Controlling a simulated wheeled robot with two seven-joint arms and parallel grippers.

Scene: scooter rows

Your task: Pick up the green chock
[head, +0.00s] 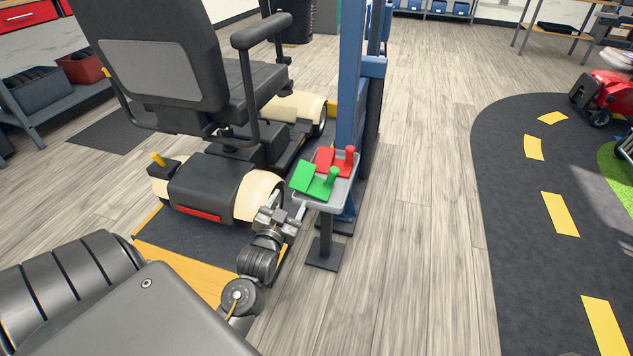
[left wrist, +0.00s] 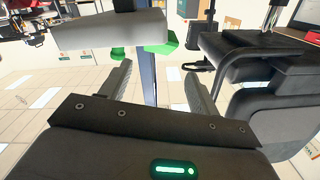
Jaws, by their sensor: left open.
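The green chock (head: 312,183), a wedge with an upright round-topped handle, sits on a small grey tray (head: 345,190) on a stand. A red chock (head: 327,158) lies just behind it on the same tray. My left gripper (head: 288,203) is open and empty, close to the near left side of the tray, apart from the green chock. In the left wrist view the two fingers (left wrist: 158,82) are spread. Beyond them show the tray (left wrist: 105,32) and parts of the green chock (left wrist: 165,47), which the tray partly hides. My right gripper is not in view.
A mobility scooter (head: 215,185) with a black seat and armrest stands close to the left of my gripper. A blue post (head: 350,95) rises right behind the tray. The wooden floor right of the stand is clear up to a dark track with yellow dashes (head: 560,214).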

